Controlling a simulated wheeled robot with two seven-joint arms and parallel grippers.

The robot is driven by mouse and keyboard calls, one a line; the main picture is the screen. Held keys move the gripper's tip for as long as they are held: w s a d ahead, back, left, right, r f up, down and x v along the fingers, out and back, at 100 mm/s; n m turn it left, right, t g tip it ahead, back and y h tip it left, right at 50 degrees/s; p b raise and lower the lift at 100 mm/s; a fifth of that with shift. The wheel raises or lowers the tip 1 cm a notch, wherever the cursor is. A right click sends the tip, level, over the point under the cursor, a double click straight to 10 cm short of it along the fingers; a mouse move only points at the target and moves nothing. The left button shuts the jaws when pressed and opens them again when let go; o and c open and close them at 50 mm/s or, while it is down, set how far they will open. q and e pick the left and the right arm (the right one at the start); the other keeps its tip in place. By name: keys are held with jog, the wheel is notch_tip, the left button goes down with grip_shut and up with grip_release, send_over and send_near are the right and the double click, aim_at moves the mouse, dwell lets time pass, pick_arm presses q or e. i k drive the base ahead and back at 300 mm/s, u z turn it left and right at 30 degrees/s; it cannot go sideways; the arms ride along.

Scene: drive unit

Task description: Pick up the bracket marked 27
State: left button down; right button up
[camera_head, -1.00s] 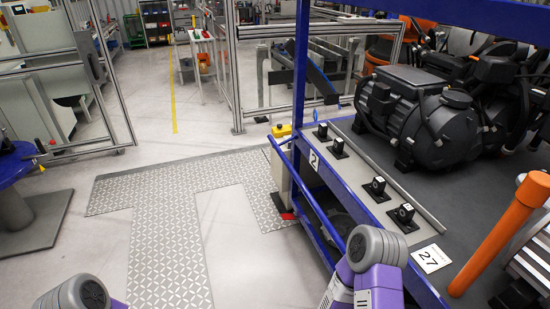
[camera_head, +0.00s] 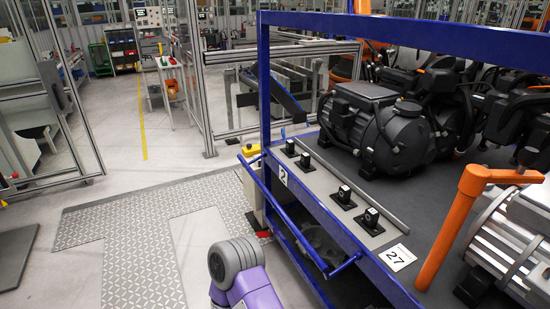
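A white card marked 27 (camera_head: 398,257) lies on the dark shelf top of the blue rack, near its front edge. Several small black brackets stand in a row along the shelf's front, including a near one (camera_head: 370,218) and one just behind it (camera_head: 343,196). Light marks on them are too small to read, so I cannot tell which is the bracket marked 27. One purple and grey link of my own arm shows at the bottom, left of the rack. Neither gripper is in view.
The blue rack (camera_head: 404,26) has a blue push bar (camera_head: 310,238) at its left side. An upright orange handle (camera_head: 449,228) stands right of the card. A black drive unit (camera_head: 370,128) sits behind the brackets. The patterned floor (camera_head: 140,255) to the left is clear.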

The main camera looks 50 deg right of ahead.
aim_at(304, 163)
jog(key=z, duration=0.25)
jog(key=i, duration=1.35)
jog(key=z, duration=0.9)
